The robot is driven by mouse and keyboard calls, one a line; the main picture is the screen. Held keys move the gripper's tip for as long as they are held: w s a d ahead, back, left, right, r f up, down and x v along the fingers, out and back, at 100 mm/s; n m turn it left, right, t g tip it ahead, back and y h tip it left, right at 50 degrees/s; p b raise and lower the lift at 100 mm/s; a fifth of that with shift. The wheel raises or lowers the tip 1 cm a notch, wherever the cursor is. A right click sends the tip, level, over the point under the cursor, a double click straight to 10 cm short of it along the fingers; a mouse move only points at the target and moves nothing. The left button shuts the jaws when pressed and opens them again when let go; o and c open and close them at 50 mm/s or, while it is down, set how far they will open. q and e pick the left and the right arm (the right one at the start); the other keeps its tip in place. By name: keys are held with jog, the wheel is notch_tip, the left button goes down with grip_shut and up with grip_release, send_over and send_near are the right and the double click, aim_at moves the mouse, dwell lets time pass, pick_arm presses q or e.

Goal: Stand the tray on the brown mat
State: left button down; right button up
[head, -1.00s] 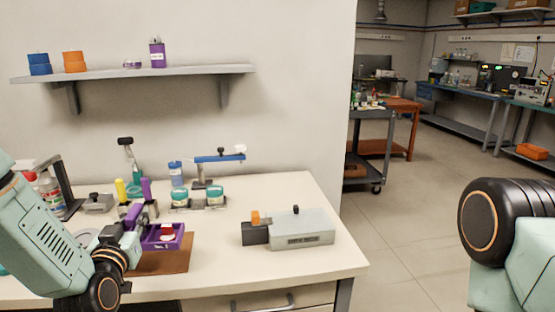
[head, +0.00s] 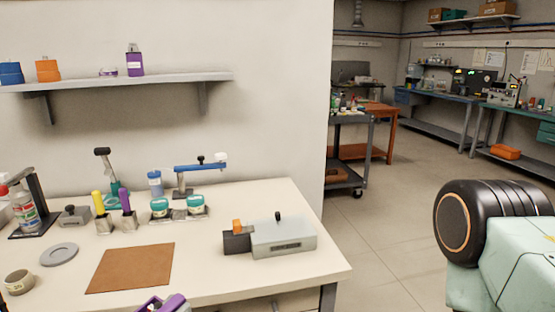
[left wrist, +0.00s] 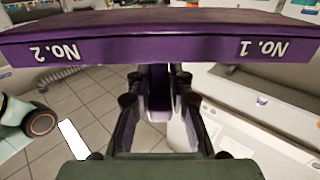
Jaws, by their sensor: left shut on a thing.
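The brown mat (head: 130,268) lies flat and bare on the near left of the table in the head view. The purple tray (left wrist: 160,40) spans the top of the left wrist view, its front labelled "No. 2" and "No. 1", upside down there. My left gripper (left wrist: 158,78) is shut on the tray, with a purple part between its fingers. In the head view only a purple piece at the bottom edge shows near the left gripper (head: 165,304), so most of the tray and its contents are hidden. My right gripper is out of view.
A grey box device (head: 284,240) stands to the right, with clear tabletop between.

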pick_arm(q)
jog(key=shift+s+d+f, duration=0.1)
jog(key=shift+s+f, duration=0.2)
jog(key=shift+f, duration=0.05)
jog(key=shift+s+f, duration=0.4)
jog(key=shift+f, duration=0.3)
jog(key=shift+w+r, duration=0.3)
jog(key=shift+r, duration=0.2)
jog(key=shift+n+y, duration=0.3)
jog(key=shift+y, duration=0.2)
jog(key=w+r, duration=0.1)
jog(key=w+a+r, duration=0.1)
jog(key=w, duration=0.1)
jog(key=shift+w+a+r, duration=0.15)
jog(key=shift+r, duration=0.25)
jog(key=w+a+r+n+y, duration=0.1)
jog(key=w+a+n+y, duration=0.3)
jog(key=w+a+y, duration=0.2)
jog(key=w+a+r+n+t+y, duration=0.1)
jog(key=w+a+n+y, duration=0.3)
jog(key=a, duration=0.7)
jog(key=w+r+y, duration=0.1)
jog(key=w+y, duration=0.1)
jog(key=w, duration=0.1)
jog(key=shift+r+t, duration=0.15)
jog(key=shift+t, duration=0.15)
